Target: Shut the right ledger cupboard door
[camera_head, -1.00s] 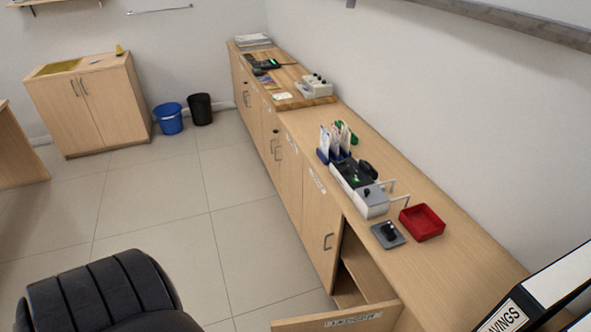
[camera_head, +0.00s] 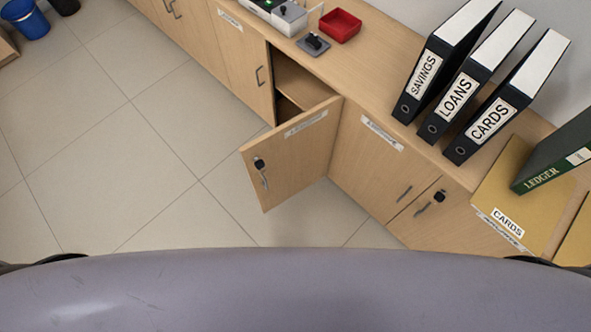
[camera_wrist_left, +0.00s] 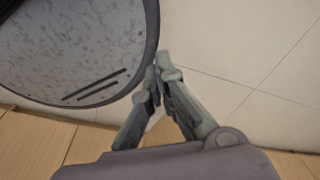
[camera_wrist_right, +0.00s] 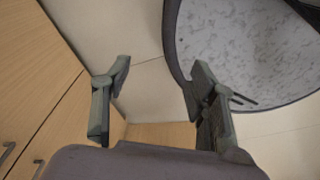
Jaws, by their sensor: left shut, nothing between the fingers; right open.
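The ledger cupboard's open door (camera_head: 291,156) swings out from the counter front in the head view, with a label along its top, a dark lock and a handle (camera_head: 264,181) near its free edge. It stands well away from its frame, and the opening (camera_head: 300,82) shows an inner shelf. My left gripper (camera_wrist_left: 161,68) is shut and empty in the left wrist view, above the floor beside my round base. My right gripper (camera_wrist_right: 157,75) is open and empty in the right wrist view, with wooden fronts to the left. Neither gripper shows in the head view.
A closed door (camera_head: 239,61) adjoins the opening on the left, and closed fronts (camera_head: 371,153) lie to its right. Binders (camera_head: 463,101), a red tray (camera_head: 340,25) and a green ledger (camera_head: 556,158) stand on the counter. The tiled floor (camera_head: 150,140) left of the door is clear.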

